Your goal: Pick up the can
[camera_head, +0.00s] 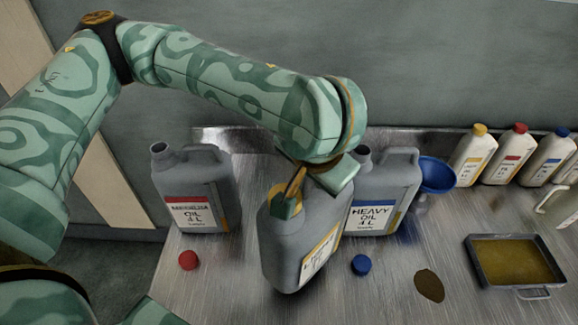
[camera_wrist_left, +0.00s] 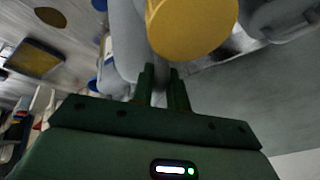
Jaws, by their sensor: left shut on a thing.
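A grey can (camera_head: 290,245) with a yellow-edged label is in the middle of the head view, tilted, in front of the other cans. My left gripper (camera_head: 303,190) comes down from above and is shut on the top of this can, by its handle; the exact grip is partly hidden. In the left wrist view, the can's yellow cap (camera_wrist_left: 192,25) and grey body (camera_wrist_left: 125,40) show just beyond my left gripper (camera_wrist_left: 161,85). I cannot tell clearly whether its base touches the table. My right gripper is not in view.
A red-label can (camera_head: 195,195) stands left, and a blue-label heavy oil can (camera_head: 375,215) close behind right. A red cap (camera_head: 188,260), a blue cap (camera_head: 361,265), a dark spill (camera_head: 430,286) and an oil tray (camera_head: 481,268) lie on the metal table. A blue funnel (camera_head: 437,174) and several bottles (camera_head: 475,158) are at the back right.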

